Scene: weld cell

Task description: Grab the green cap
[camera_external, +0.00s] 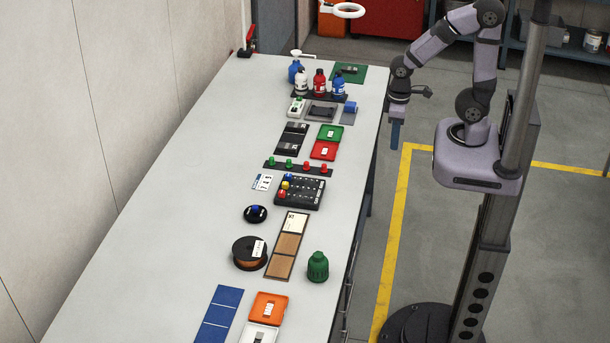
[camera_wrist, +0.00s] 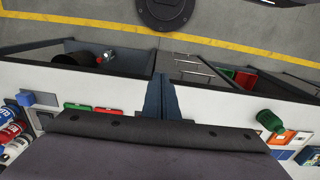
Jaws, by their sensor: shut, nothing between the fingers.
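The green cap (camera_external: 318,267) is a dark green, ribbed, bottle-shaped piece standing on the white bench near its right edge. It also shows in the wrist view (camera_wrist: 270,121), right of my fingers and seeming tilted there. My gripper (camera_external: 395,147) hangs pointing down by the bench's far right edge, well away from the cap. In the wrist view its bluish fingers (camera_wrist: 161,78) are together with nothing between them. Nothing hides the cap in the outside view.
The bench (camera_external: 160,262) holds a wire spool (camera_external: 249,253) and brown plates (camera_external: 287,245) left of the cap, and an orange tray (camera_external: 269,306) in front. Several bottles (camera_external: 319,82) stand at the far end. A strip of clear bench lies right of the cap.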

